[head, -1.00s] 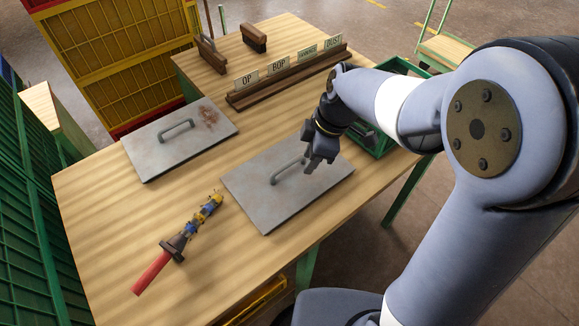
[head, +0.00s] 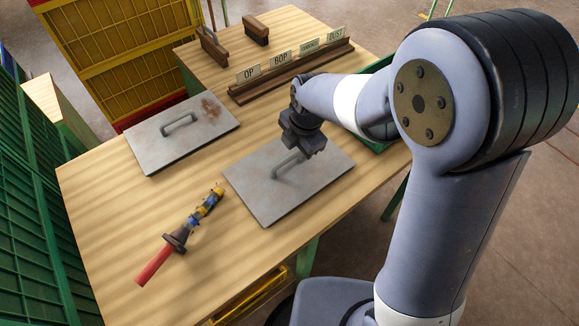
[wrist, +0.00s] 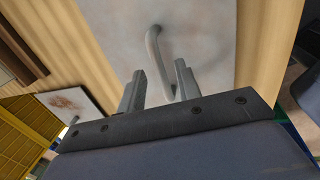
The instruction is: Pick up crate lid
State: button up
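Two flat grey crate lids with bar handles lie on the wooden table. The nearer lid (head: 266,199) is under my gripper (head: 305,150), and its handle (head: 288,165) stands up just in front of the fingers. The other lid (head: 160,142), with a rusty patch, lies at the left; it also shows in the wrist view (wrist: 82,101). In the wrist view my gripper (wrist: 159,80) is open, with a gap between its two fingers. The near lid's handle (wrist: 158,50) rises just beyond and partly between the fingertips. I cannot tell whether they touch it.
A red-handled tool with yellow and blue parts (head: 180,237) lies at the table's front left. A wooden rack with labelled cards (head: 290,70) and brushes (head: 256,31) stand at the back. A green crate (head: 376,146) is partly hidden behind my arm.

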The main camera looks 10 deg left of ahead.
aim_at(294, 155)
jog(key=shift+w+a+f, duration=0.1)
jog(key=shift+a+f, duration=0.05)
jog(key=shift+f, duration=0.55)
jog(key=shift+w+a+f, duration=0.1)
jog(key=shift+a+f, duration=0.1)
jog(key=shift+f, duration=0.5)
jog(key=shift+w+a+f, duration=0.1)
jog(key=shift+a+f, duration=0.05)
jog(key=shift+f, duration=0.55)
jog(key=shift+c, duration=0.5)
grip_shut()
